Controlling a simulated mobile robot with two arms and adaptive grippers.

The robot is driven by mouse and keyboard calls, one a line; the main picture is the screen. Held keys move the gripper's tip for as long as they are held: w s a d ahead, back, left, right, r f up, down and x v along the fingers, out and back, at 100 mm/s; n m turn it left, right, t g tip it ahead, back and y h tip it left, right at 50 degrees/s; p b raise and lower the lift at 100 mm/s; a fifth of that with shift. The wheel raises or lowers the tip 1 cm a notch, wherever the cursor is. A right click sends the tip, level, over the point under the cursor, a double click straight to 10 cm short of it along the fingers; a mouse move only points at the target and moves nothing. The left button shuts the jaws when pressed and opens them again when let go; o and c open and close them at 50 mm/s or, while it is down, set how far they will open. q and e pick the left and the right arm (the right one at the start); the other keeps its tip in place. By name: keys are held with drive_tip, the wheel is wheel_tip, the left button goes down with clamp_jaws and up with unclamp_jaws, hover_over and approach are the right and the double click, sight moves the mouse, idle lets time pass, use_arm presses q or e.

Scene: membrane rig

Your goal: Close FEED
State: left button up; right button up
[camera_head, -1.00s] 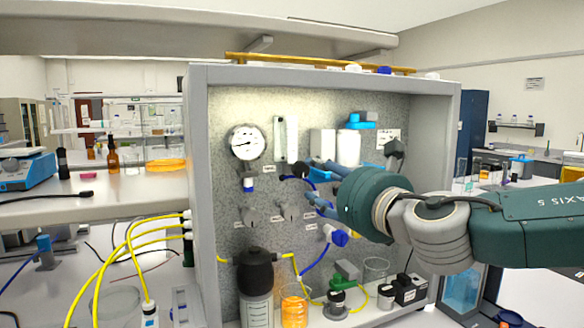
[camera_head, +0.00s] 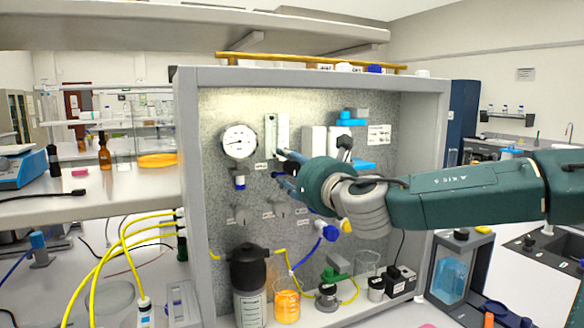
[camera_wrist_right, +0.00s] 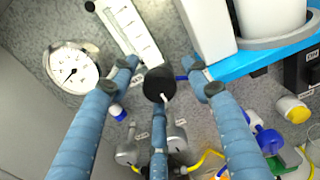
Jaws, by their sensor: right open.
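My right gripper (camera_head: 281,168) is open in front of the panel, below the flow tube. In the right wrist view its three blue fingers (camera_wrist_right: 157,92) spread around a round black knob (camera_wrist_right: 160,83), with a gap visible at the sides. Whether any finger touches it, I cannot tell. Two grey valves (camera_wrist_right: 176,140) (camera_wrist_right: 125,150) sit below the knob; in the head view a grey valve (camera_head: 240,214) shows at the left of their row. Small labels stand by the fittings, but I cannot read which one says FEED. My left gripper is not in view.
A dial gauge (camera_head: 239,141) and a flow tube (camera_head: 277,134) are on the panel (camera_head: 225,180). A blue-and-white valve (camera_head: 326,230) is below the gripper. A dark-capped bottle (camera_head: 248,290) and an orange beaker (camera_head: 287,303) stand at the panel's foot. Yellow tubes run at the left.

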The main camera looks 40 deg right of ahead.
drive_tip(key=c, duration=1.2)
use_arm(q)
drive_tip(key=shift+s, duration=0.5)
use_arm(e)
drive_tip(key=shift+o, duration=0.2)
